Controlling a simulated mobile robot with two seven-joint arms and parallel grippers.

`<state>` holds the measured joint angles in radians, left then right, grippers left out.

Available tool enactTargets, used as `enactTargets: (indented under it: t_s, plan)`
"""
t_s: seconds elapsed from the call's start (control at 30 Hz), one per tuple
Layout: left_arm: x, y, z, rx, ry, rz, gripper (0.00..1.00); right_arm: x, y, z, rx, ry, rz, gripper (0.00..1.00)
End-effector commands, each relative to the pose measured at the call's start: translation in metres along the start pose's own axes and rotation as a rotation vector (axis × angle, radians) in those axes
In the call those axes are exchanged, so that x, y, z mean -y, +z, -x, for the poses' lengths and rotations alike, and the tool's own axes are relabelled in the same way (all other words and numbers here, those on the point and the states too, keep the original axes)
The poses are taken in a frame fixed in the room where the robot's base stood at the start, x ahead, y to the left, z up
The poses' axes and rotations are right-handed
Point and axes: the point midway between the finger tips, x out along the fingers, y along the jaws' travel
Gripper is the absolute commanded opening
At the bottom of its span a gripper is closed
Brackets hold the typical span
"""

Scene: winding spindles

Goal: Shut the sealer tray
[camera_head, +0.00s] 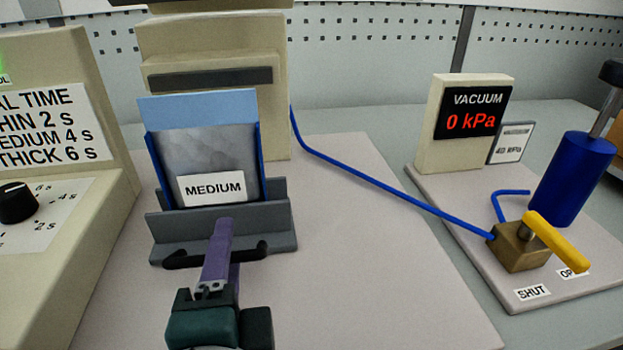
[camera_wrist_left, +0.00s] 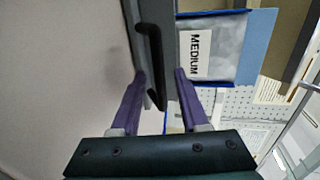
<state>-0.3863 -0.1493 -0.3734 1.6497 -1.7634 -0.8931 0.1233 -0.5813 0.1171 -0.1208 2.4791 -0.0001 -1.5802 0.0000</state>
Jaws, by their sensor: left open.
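The sealer tray (camera_head: 275,232) is a grey piece standing in front of the beige sealer (camera_head: 215,45). A black bar handle (camera_head: 185,261) runs across its front. It carries a blue-edged pouch (camera_head: 205,150) with a white MEDIUM label (camera_head: 213,188). My left gripper (camera_head: 224,226), with purple fingers, is at the handle in the head view. In the left wrist view, the open fingers (camera_wrist_left: 159,76) lie on either side of the handle (camera_wrist_left: 151,50); I cannot tell whether they touch it. The right gripper is not in view.
A timer box (camera_head: 60,130) with a black dial (camera_head: 18,203) stands at left. At right are a vacuum display (camera_head: 474,112) reading 0 kPa, a blue cylinder (camera_head: 572,180) and a yellow valve lever (camera_head: 556,240). A blue hose (camera_head: 380,182) crosses the otherwise clear board right of the tray.

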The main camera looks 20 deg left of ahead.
Motion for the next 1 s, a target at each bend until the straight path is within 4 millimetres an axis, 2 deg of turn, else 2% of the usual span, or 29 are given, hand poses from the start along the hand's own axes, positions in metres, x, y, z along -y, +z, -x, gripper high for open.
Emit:
enactTargets:
  t_s: [0.07, 0.4, 1.0]
  plan:
    - [0.0000, 0.0001, 0.0001, 0.000, 0.000, 0.000, 0.38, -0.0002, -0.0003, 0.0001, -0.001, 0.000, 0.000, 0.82]
    - [0.0001, 0.0000, 0.0004, 0.000, 0.000, 0.000, 0.00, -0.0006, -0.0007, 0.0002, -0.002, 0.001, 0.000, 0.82]
    - [0.0002, 0.0000, 0.0004, 0.000, -0.001, 0.000, 0.00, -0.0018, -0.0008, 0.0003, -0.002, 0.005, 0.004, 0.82]
